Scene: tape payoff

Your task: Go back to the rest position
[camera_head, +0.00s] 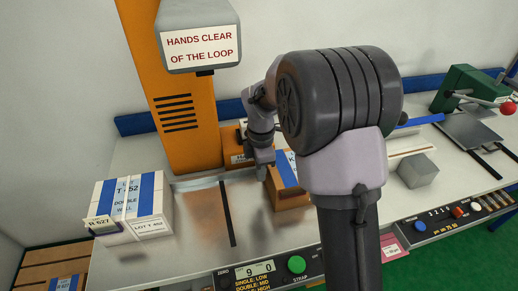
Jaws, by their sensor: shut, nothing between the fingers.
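My gripper (262,170) is small in the picture, left of my large dark arm joint. It points down over the bench, beside a brown box with a blue stripe (284,198). The fingers look shut with nothing held; whether they touch the box I cannot tell. My arm hides part of the bench behind it and the right side of that box.
A white box with blue bands (117,203) stands left on the bench (190,252). An orange column (183,110) carries a grey sign head (199,45). A grey cube (418,171) and green press (468,88) stand right. The bench between the white and brown boxes is free.

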